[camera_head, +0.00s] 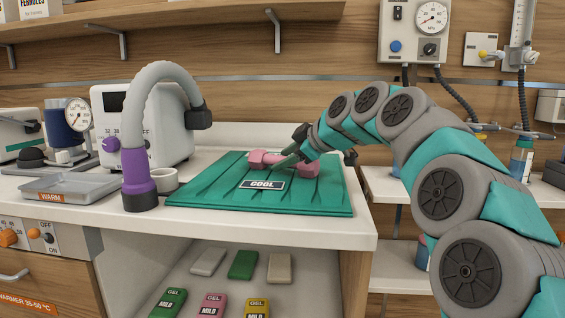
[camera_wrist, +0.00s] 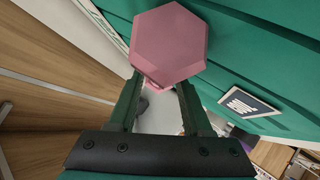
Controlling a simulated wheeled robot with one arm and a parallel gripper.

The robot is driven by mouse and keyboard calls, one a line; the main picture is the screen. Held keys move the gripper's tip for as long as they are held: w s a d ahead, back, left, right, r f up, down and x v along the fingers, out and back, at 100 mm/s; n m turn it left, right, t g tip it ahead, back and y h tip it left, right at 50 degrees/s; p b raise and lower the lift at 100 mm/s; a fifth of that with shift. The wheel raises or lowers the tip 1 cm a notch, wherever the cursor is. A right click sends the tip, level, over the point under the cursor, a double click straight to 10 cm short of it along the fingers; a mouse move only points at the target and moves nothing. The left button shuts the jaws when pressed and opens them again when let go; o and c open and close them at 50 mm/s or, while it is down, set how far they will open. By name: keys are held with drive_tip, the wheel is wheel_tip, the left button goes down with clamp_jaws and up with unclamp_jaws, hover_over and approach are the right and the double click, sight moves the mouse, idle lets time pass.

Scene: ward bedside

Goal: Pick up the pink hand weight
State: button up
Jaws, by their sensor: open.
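The pink hand weight (camera_head: 268,158) lies on the green ribbed mat (camera_head: 210,190) marked COOL, on the white counter. My gripper (camera_head: 291,158) is over the mat at the weight, with its fingers around or just beside the weight's middle. In the wrist view one hexagonal end of the weight (camera_wrist: 168,42) fills the upper middle, just beyond the fingertips. My gripper (camera_wrist: 158,85) is open there, with a clear gap between its two green fingers. The weight's handle is mostly hidden in the wrist view, so I cannot tell whether a finger touches it.
A purple and grey bent hose (camera_head: 140,165) stands left of the mat, near a small white cup (camera_head: 164,181). A grey tray (camera_head: 70,186) marked WARM and a white device (camera_head: 150,120) are further left. Several gel packs (camera_head: 242,265) lie on the shelf below the counter.

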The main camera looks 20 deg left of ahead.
clamp_jaws()
idle(1.3)
